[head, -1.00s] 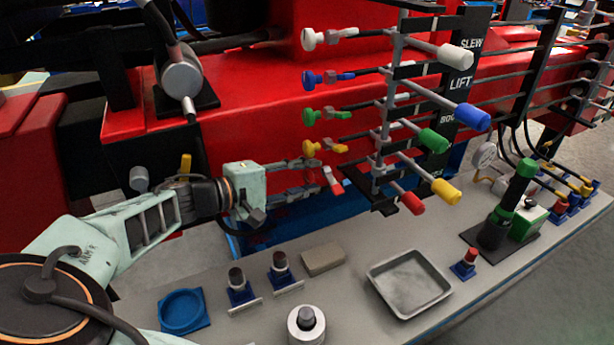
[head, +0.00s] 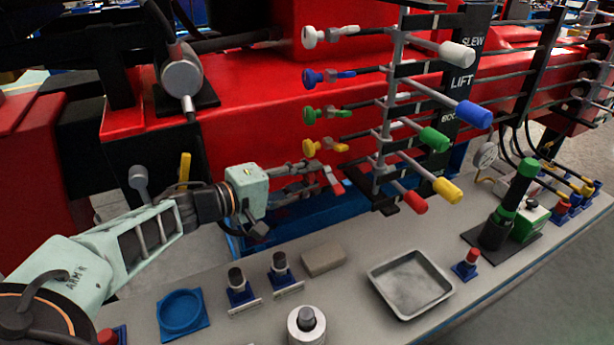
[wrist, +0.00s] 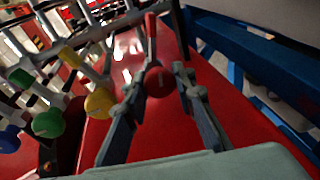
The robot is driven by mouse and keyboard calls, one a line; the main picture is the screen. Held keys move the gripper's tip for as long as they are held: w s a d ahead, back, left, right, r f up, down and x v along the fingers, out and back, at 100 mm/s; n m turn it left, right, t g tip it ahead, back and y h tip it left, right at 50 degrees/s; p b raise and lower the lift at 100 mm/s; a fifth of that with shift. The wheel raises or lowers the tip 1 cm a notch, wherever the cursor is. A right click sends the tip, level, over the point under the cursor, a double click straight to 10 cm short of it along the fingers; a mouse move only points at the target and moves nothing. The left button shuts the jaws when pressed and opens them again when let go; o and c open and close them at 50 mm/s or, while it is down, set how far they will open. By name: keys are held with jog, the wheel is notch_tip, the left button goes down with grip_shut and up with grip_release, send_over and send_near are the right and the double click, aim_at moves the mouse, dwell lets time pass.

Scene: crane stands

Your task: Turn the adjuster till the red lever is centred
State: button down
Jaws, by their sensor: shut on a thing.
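The red lever (head: 413,202) is the lowest of the lever column, with its knob pointing toward the bench. The red adjuster (head: 334,180) lies behind it, in line with the lowest link, left of the column. My gripper (head: 318,178) reaches in from the left and its fingers are closed around the red adjuster. In the wrist view, the adjuster's round red end (wrist: 158,82) shows between the two fingers (wrist: 162,40). Part of the adjuster is hidden by the fingers in the head view. I cannot tell exactly how far the lever is from centre.
Yellow (head: 326,147), green (head: 327,113), blue and white adjusters sit just above. The yellow lever (head: 446,189) is close above the red one. A metal tray (head: 378,277), grey block (head: 323,260) and blue dish (head: 181,336) are on the bench.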

jog(key=shift+f, duration=0.1)
jog(key=c, duration=1.6)
grip_release()
jog(key=v, duration=1.2)
